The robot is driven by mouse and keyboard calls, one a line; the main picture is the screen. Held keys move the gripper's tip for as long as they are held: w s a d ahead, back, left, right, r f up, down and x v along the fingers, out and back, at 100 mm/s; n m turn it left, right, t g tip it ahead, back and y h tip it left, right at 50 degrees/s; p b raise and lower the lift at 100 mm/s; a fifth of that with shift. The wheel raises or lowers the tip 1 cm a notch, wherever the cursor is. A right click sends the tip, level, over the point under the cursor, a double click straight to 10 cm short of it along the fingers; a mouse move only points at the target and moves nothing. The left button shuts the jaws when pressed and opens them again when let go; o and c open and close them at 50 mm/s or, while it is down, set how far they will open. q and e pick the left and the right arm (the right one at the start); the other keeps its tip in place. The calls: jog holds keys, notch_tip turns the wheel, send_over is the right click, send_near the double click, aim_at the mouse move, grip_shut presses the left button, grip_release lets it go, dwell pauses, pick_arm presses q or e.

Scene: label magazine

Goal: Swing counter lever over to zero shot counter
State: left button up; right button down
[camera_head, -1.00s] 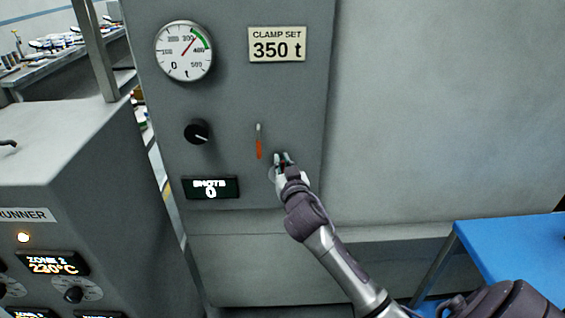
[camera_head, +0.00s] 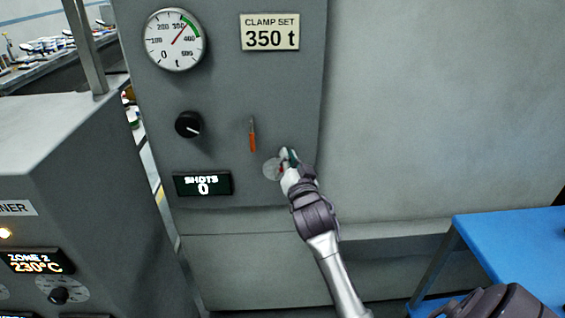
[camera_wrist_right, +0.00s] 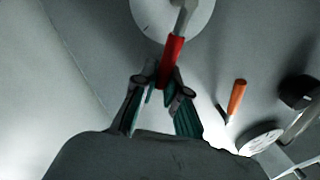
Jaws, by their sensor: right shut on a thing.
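The counter lever has a red grip (camera_wrist_right: 172,60) on a metal shank that comes from a pale round plate (camera_wrist_right: 160,12). In the head view the plate (camera_head: 271,169) sits on the grey panel, right of the shot counter display (camera_head: 203,184), which reads "SHOTS 0". My right gripper (camera_head: 288,160) is just right of the plate, shut on the lever's red grip. In the wrist view its fingers (camera_wrist_right: 164,92) are on the end of the grip. In the head view the gripper hides most of the lever. My left gripper is not in view.
An orange-handled part (camera_head: 252,136) stands out on the panel, up and left of the plate. A black knob (camera_head: 188,124), a gauge (camera_head: 175,40) and a "CLAMP SET 350 t" sign (camera_head: 270,32) are on the panel. A blue table (camera_head: 510,235) stands at right.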

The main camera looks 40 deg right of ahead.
jog(key=shift+s+d+f+m+h+b, duration=0.25)
jog(key=shift+d+f+m, duration=0.1)
jog(key=shift+m, duration=0.65)
jog(key=shift+s+d+f+m+h+b, duration=0.2)
jog(key=shift+d+f+m+h, duration=0.15)
jog(key=shift+m, duration=0.65)
jog(key=shift+s+d+f+m+h+b, duration=0.2)
jog(key=shift+d+f+m, duration=0.15)
jog(key=shift+m, duration=0.65)
jog(key=c, duration=1.2)
grip_release()
jog(key=v, duration=0.7)
jog(key=shift+s, duration=0.25)
